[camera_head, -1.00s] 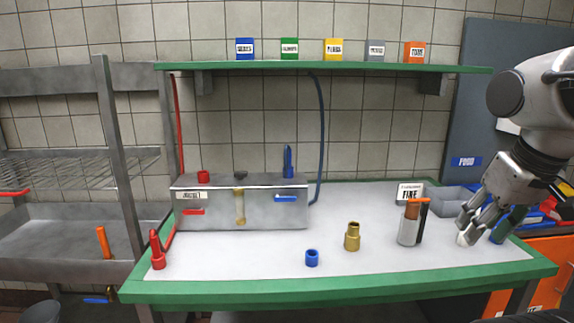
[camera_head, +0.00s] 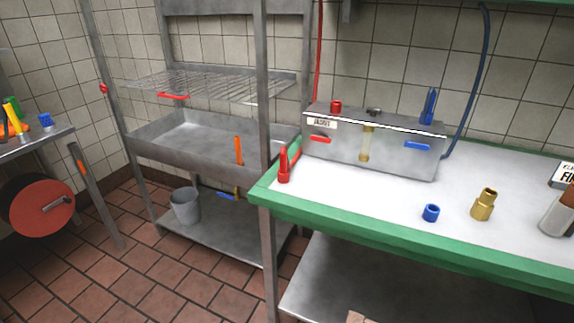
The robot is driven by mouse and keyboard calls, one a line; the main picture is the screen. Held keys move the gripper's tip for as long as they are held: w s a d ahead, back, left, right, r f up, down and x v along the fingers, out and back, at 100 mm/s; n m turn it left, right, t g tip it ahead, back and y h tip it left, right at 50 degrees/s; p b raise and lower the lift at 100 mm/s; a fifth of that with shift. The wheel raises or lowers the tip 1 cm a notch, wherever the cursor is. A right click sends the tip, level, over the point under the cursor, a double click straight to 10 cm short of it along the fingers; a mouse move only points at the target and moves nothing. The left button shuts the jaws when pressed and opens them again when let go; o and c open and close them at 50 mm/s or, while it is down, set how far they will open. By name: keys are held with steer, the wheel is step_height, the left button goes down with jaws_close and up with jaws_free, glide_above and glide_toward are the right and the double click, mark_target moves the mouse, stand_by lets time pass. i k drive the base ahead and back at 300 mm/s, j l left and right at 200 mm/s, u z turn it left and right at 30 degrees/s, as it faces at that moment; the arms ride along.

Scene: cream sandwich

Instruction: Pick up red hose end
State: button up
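A red hose end (camera_head: 284,165), a tapered nozzle, stands upright at the left corner of the green-edged table (camera_head: 335,213).
A blue ring (camera_head: 431,213), a brass fitting (camera_head: 484,205) and a grey cup (camera_head: 556,216) stand on the table. A metal sink rack (camera_head: 200,150) adjoins its left side. A bucket (camera_head: 186,206) is on the low shelf. Tiled floor at lower left is open.

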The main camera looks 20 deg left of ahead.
mark_target(282, 157)
steer(key=u, duration=1.25)
